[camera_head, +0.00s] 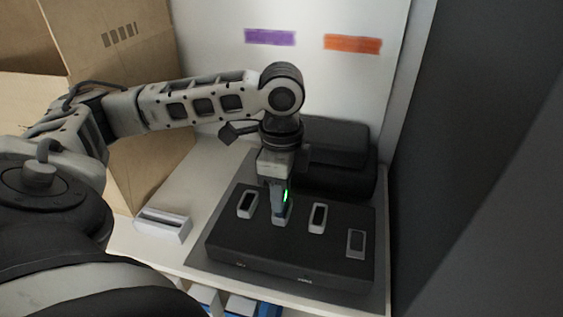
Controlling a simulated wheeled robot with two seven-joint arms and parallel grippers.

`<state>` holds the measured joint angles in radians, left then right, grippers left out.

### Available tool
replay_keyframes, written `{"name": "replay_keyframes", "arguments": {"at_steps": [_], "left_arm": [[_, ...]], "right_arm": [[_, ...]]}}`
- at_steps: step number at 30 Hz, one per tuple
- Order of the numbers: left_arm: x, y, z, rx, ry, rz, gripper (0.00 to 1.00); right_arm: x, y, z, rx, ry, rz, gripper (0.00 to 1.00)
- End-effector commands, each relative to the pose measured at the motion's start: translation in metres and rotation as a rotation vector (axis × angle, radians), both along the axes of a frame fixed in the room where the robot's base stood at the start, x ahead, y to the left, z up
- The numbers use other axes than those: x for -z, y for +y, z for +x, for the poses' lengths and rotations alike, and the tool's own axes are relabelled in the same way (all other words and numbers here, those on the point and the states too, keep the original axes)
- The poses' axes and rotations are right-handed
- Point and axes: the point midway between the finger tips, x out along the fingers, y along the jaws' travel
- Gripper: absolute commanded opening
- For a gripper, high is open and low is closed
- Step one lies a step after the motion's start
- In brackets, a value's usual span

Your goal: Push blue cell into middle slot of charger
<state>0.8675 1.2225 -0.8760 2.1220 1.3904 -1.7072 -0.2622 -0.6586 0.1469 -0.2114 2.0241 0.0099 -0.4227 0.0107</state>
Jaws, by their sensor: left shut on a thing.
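The charger (290,262) is a low black box on a grey mat, with several light-rimmed slots in a row on its top. My left gripper (279,202) points straight down over the second slot from the left. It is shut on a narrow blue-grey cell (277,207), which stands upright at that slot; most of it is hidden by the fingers. A small green light shows beside the fingers. I cannot tell how deep the cell sits. The slots on either side, the left one (247,204) and the right one (318,217), look dark inside. My right gripper is not in view.
A white holder (163,225) stands left of the charger on the white shelf. A black case (335,165) lies behind the charger. Cardboard cartons (110,50) stand at the left, and a dark wall (480,170) closes the right side. Purple and orange labels mark the back wall.

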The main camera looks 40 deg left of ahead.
Motion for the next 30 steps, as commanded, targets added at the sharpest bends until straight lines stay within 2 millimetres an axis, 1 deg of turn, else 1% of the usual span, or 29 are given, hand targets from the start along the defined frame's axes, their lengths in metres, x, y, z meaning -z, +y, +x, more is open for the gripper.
{"name": "replay_keyframes", "arguments": {"at_steps": [6, 20, 30], "left_arm": [[-0.0013, -0.0001, 0.0, 0.0, 0.001, 0.0, 0.07], [0.0006, -0.0002, 0.0001, 0.0, 0.0, -0.001, 0.07], [0.0064, -0.0002, 0.0002, 0.0, 0.0, -0.001, 0.07]], "right_arm": [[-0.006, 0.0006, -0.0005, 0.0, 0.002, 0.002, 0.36], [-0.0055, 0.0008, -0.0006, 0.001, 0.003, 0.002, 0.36], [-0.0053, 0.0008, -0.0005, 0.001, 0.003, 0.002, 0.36]]}}
